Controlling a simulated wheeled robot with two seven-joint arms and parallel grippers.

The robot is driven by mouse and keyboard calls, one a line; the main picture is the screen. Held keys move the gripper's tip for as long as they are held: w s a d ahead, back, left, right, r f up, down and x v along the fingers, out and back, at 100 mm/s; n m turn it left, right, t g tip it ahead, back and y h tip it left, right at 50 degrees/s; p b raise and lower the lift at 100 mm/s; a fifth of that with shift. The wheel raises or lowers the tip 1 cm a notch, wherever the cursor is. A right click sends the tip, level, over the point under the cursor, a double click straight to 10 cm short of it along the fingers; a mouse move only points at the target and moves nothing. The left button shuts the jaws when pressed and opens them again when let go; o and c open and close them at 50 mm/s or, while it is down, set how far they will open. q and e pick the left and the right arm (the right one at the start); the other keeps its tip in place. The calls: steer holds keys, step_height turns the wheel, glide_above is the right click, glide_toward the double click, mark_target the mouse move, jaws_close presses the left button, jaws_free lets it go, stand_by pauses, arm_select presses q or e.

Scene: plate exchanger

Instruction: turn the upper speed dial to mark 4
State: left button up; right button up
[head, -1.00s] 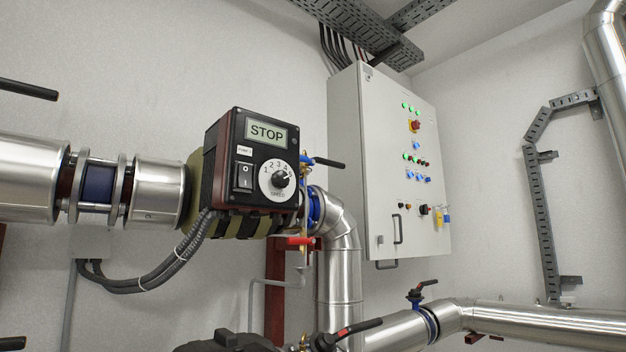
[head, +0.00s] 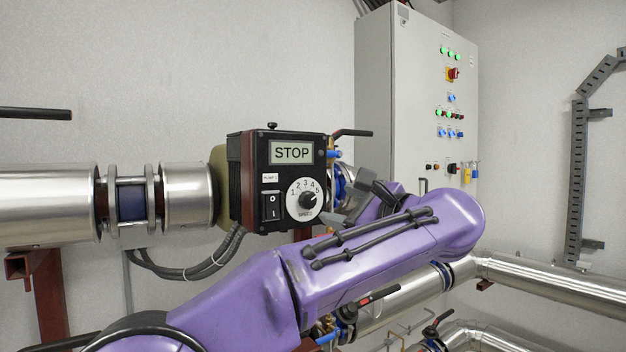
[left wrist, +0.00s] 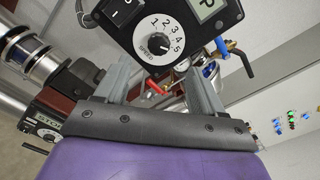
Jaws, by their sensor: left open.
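The upper speed dial (head: 306,199) is a white disc with marks 1 to 5 and a black knob, on the front of a black pump control box (head: 262,150). The box display reads STOP. The knob seems to point up and right, around 4 to 5; the exact mark is hard to read. My left gripper (head: 358,205) is just right of the dial in the head view, apart from it. In the left wrist view the dial (left wrist: 157,46) shows between and beyond the open, empty fingers (left wrist: 160,80). My right gripper is in neither view.
A black rocker switch (head: 271,206) sits left of the dial. A black-handled valve (head: 350,132) is right of the box. A grey cabinet (head: 415,90) stands behind. A second pump box (left wrist: 45,120) shows at lower left in the left wrist view. Steel pipes (head: 550,285) run at lower right.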

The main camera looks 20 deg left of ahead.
mark_target(310, 200)
arm_select(q)
steer(key=p+x, duration=0.5)
steer(key=x, duration=0.5)
steer(key=shift+w+a+f, duration=0.15)
steer(key=shift+w+f, duration=0.05)
steer(key=shift+w, duration=0.05)
steer(key=shift+w+f, duration=0.1)
steer(key=shift+c, duration=0.7)
steer(key=c, duration=0.9)
